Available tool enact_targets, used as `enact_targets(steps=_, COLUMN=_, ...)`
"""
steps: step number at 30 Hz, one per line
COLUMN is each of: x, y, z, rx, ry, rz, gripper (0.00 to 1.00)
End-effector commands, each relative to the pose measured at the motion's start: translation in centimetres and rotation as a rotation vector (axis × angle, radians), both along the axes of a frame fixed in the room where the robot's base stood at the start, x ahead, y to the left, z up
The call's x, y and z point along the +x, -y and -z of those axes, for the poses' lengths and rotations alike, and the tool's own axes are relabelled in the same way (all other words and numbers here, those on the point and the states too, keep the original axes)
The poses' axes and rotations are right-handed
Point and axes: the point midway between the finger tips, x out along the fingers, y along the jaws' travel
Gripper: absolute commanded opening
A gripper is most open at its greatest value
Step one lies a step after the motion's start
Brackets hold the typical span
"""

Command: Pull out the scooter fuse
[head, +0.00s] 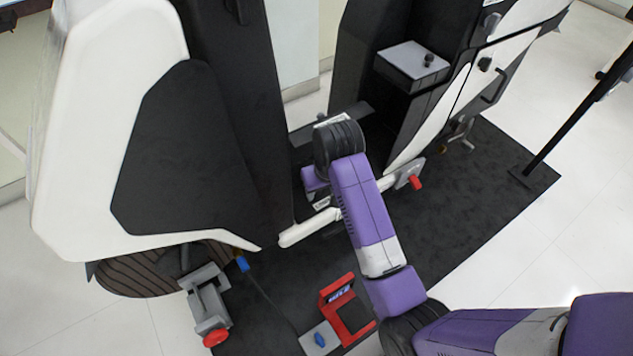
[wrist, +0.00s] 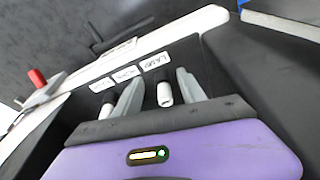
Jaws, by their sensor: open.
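In the wrist view, my gripper (wrist: 159,76) is open, with one grey finger on each side of a white cylindrical fuse (wrist: 164,93). The fingers look apart from it. A second white fuse (wrist: 106,110) shows just left of the left finger. Behind them is a row of small white labels; the right one (wrist: 155,61) seems to read LAMP and the middle one (wrist: 125,73) HORN. In the head view, my arm reaches into the dark scooter body (head: 300,160), and the fingers and fuses are hidden.
A white rail (wrist: 130,55) runs behind the labels, and a red-tipped lever (wrist: 37,78) stands at left. The dark scooter panels rise on both sides of my arm. A red stand (head: 347,312) and a red-wheeled clamp (head: 208,305) are on the black mat (head: 470,220).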

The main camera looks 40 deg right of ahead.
Motion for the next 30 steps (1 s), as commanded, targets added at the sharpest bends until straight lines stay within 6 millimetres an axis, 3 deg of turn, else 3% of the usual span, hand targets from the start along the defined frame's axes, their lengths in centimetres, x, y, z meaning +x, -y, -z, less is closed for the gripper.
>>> enact_targets(steps=9, x=3.8, y=1.5, z=0.0, rx=0.002, ry=0.001, rz=-0.001, gripper=0.48)
enact_targets(steps=13, x=3.8, y=1.6, z=1.1, rx=0.000, ry=-0.001, rz=-0.001, gripper=0.48)
enact_targets(steps=23, x=3.8, y=1.6, z=1.1, rx=0.000, ry=0.001, rz=-0.001, gripper=0.48)
enact_targets(steps=30, x=3.8, y=1.6, z=1.2, rx=0.001, ry=0.000, rz=-0.001, gripper=0.01)
